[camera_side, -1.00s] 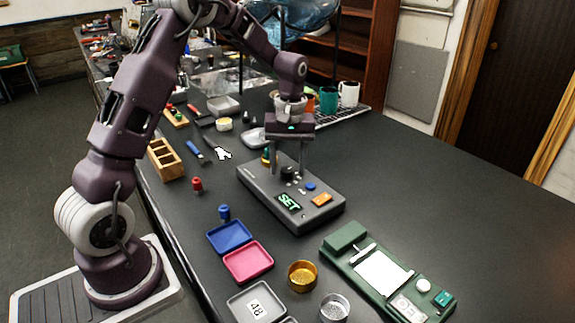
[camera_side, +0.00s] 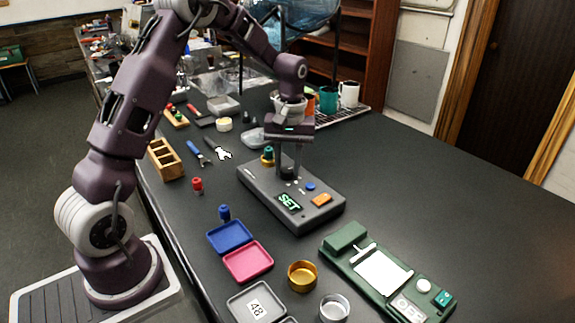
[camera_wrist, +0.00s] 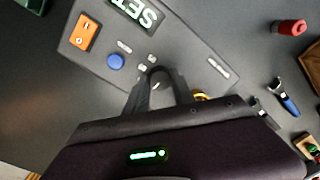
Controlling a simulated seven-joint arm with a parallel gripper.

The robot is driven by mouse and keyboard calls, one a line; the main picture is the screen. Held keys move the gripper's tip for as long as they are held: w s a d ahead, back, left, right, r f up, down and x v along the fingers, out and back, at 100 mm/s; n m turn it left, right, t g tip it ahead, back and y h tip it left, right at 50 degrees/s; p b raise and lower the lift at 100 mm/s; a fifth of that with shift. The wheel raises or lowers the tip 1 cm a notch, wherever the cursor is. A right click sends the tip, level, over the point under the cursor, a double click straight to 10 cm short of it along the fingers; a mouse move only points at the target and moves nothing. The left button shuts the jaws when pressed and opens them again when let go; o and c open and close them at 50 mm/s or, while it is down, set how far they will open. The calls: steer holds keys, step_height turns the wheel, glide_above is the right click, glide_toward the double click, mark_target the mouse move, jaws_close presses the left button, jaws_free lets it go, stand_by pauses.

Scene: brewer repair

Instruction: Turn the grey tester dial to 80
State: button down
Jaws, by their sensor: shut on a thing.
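The grey tester (camera_side: 262,188) lies on the black bench, with a green "SET" display (camera_side: 289,202), an orange switch (camera_side: 321,199) and a blue button (camera_side: 310,186). Its small dark dial (camera_side: 288,173) sits toward the back of the top face. My gripper (camera_side: 288,168) points down over the tester, its two fingers shut on the dial from both sides. In the wrist view, the dial (camera_wrist: 158,75) shows between the fingertips, partly hidden. I cannot read any pointer or number on the dial.
A brass piece with a green top (camera_side: 267,156) stands just behind the tester. Blue (camera_side: 230,248) and pink (camera_side: 262,275) trays lie in front, with a brass cup (camera_side: 302,288). A green device (camera_side: 343,237) is at front right. The bench's right side is clear.

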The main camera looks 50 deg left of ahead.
steer(key=m, duration=1)
steer(key=shift+s+m, duration=0.1)
steer(key=shift+m, duration=0.2)
steer(key=shift+m+t, duration=0.3)
steer(key=shift+m, duration=1.6)
steer(key=c, duration=1.1)
jaws_free()
steer(key=shift+o, duration=0.2)
